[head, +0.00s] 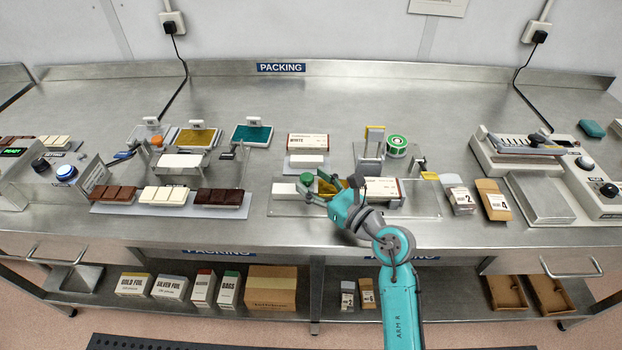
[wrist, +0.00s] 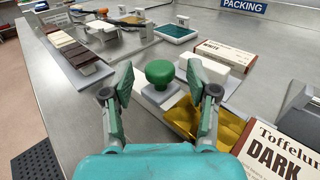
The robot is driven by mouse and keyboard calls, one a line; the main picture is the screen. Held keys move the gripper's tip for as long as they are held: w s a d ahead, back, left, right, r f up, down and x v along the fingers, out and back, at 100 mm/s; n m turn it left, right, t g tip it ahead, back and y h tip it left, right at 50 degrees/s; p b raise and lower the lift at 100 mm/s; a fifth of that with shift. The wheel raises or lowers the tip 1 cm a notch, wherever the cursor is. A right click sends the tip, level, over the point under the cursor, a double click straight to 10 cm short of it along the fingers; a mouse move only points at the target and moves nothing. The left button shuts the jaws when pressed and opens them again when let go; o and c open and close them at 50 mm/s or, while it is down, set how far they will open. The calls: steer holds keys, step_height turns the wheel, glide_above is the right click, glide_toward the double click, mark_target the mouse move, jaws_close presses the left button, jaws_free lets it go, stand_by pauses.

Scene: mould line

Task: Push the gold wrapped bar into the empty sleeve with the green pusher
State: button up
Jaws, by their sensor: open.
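The green pusher has a round green knob (head: 306,179) on a pale block; in the wrist view the knob (wrist: 160,72) stands between my open fingers, beyond the fingertips or level with them. My gripper (wrist: 159,80) is open and holds nothing. The gold wrapped bar (wrist: 222,124) lies just right of the pusher, partly hidden by my right finger; in the head view the gripper covers much of the bar (head: 327,188). A white and brown sleeve marked DARK (wrist: 285,150) lies right of the bar, in line with it in the head view (head: 382,188). Its inside is hidden.
A sleeve marked WHITE (head: 307,141) stands behind the pusher with a white block before it. A green-topped roll (head: 397,145) and a post stand behind the DARK sleeve. Chocolate bars (head: 163,195) lie on a board at left. The rear bench is clear.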

steer(key=shift+w+a, duration=0.5)
steer(key=shift+w, duration=0.05)
jaws_close()
steer(key=shift+s+d, duration=0.15)
steer(key=shift+d, duration=3.6)
jaws_free()
steer(key=shift+d, duration=0.15)
steer(key=v, duration=1.2)
